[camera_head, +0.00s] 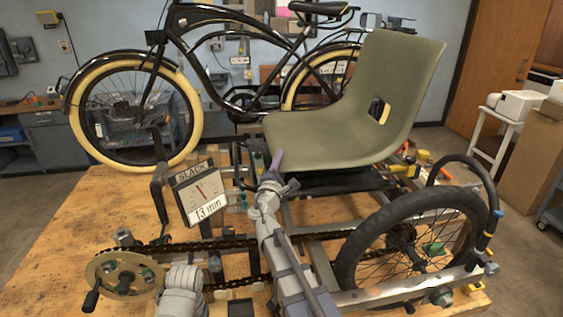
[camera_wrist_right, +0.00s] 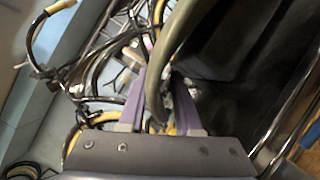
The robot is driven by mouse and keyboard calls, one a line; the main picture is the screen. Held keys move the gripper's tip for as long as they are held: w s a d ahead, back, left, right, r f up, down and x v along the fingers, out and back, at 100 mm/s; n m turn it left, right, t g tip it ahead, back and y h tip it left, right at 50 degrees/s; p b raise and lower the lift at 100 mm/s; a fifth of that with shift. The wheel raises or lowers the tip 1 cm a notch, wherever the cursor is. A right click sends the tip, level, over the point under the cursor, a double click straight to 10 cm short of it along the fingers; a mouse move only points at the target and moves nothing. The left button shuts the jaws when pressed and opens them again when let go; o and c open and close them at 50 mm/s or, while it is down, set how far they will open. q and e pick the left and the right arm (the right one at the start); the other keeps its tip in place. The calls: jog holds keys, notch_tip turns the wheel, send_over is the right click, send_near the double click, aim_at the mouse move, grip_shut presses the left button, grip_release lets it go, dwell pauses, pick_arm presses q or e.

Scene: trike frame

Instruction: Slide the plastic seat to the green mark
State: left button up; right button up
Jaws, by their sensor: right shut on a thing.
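The olive plastic seat (camera_head: 322,134) sits on a dark base above the trike frame (camera_head: 318,262), its backrest rising to the right. My right gripper (camera_head: 273,168) is at the seat's front lower edge. In the right wrist view its purple fingers (camera_wrist_right: 160,105) are on either side of the edge of the seat (camera_wrist_right: 176,32), shut on it. The rail under the seat is partly hidden by the seat and my right arm. I cannot pick out the green mark for certain; small green bits show low on the frame. My left gripper is not in view.
A dial marked SLACK (camera_head: 199,190) reads 13 mm left of my right gripper. A chain (camera_head: 205,243) and crank (camera_head: 122,275) lie at the front left. A large wheel (camera_head: 412,250) stands at right. A black bicycle (camera_head: 215,75) is behind. Bare wooden bench (camera_head: 90,212) shows at left.

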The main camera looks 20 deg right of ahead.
grip_shut()
dwell(0.8)
